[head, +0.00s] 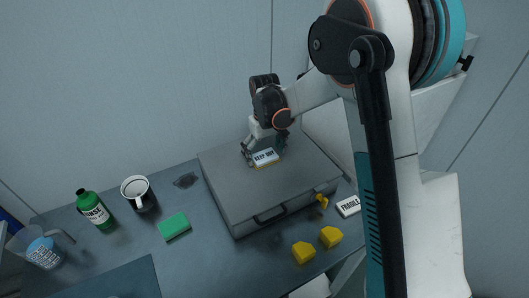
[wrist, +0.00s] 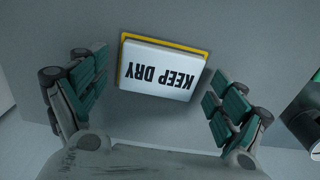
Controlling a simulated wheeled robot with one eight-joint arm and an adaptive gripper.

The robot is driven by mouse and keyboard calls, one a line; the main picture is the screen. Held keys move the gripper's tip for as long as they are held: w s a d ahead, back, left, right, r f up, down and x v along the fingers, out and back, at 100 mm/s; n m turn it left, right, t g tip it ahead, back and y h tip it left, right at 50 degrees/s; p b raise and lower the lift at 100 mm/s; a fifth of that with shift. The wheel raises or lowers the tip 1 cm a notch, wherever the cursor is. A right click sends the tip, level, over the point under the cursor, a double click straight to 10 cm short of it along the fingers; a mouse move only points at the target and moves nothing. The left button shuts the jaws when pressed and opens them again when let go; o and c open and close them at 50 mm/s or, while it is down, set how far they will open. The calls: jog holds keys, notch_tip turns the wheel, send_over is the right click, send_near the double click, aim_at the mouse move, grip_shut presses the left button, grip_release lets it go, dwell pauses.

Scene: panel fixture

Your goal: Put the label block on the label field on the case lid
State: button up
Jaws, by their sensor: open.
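A white label block (head: 264,156) marked KEEP DRY lies on the label field on the lid of the grey case (head: 232,190). In the wrist view the block (wrist: 162,70) reads upside down, and the field's yellow edge (wrist: 165,41) shows along its top and left sides. The block sits slightly off-centre and turned little or not at all against the field. My gripper (head: 264,151) is open above the lid. In the wrist view its fingers (wrist: 156,88) stand to both sides of the block, with a gap on each side.
A second white block marked FRAGILE (head: 348,206) lies right of the case. Two yellow blocks (head: 303,252) (head: 330,236) lie in front. A green block (head: 174,226), mug (head: 138,196), green bottle (head: 94,210) and clear cup (head: 42,251) stand left. The case has a front handle (head: 270,215).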

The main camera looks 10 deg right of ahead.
aim_at(265, 155)
jog(key=shift+r, duration=0.1)
notch_tip(265, 155, up, 12)
jog(key=p, duration=0.3)
jog(key=s+d+r+m+t, duration=0.25)
jog(key=s+d+r, duration=0.55)
jog(key=s+r, duration=0.45)
jog(key=s+d+f+m+t, duration=0.1)
jog(key=s+d+t, duration=0.1)
jog(key=s, duration=0.6)
jog(key=s+d+m+t, duration=0.1)
jog(key=s+d+t, duration=0.1)
jog(key=s, duration=0.6)
jog(key=shift+s+d+f+t, duration=0.3)
jog(key=shift+d+f+t, duration=0.05)
jog(key=shift+d, duration=0.3)
jog(key=shift+f+b, duration=0.75)
jog(key=shift+f, duration=0.15)
